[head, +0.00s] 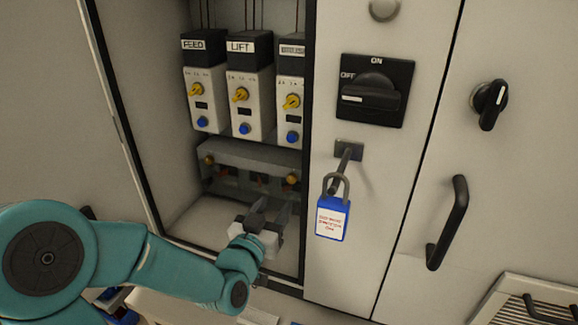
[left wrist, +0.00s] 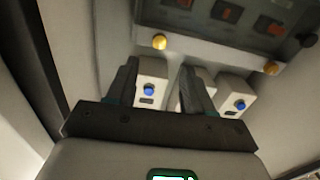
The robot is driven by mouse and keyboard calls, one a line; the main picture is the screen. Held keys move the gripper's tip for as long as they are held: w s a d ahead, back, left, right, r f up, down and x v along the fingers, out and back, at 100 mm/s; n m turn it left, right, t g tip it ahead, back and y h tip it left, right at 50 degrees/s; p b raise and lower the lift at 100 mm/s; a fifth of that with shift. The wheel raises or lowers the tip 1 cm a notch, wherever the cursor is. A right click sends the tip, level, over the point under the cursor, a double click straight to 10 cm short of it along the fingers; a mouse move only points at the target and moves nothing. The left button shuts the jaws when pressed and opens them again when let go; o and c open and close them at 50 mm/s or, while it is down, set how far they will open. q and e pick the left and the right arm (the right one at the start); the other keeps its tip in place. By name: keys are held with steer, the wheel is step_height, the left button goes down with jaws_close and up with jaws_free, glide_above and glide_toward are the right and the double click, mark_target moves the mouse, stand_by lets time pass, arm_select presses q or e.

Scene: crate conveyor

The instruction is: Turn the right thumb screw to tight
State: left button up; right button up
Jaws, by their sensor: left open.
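The right thumb screw (head: 293,179) is a small brass knob at the right end of the grey terminal cover (head: 240,155), low in the open cabinet. My left gripper (head: 272,205) is in front of and below it, open and empty, apart from the screw. The left wrist view is upside down against the head view. There the right thumb screw (left wrist: 159,41) is beyond the open fingertips (left wrist: 160,66), roughly in line with the gap between them. The left thumb screw (head: 209,160) also shows in the left wrist view (left wrist: 271,68). My right gripper is not in view.
Three modules, FEED (head: 205,95), LIFT (head: 248,100) and a third (head: 290,100), stand above the cover with yellow knobs and blue buttons. A blue padlock (head: 332,218) hangs on the panel right of the opening, below a black switch (head: 375,90). A door handle (head: 448,222) protrudes farther right.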

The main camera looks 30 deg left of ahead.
mark_target(291, 181)
arm_select(q)
steer(key=p+x, duration=0.4)
steer(key=x, duration=0.5)
steer(key=shift+w, duration=0.3)
steer(key=shift+f, duration=0.1)
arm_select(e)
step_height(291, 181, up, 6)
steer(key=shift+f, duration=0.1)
arm_select(q)
steer(key=shift+w, duration=0.1)
steer(key=shift+c, duration=0.3)
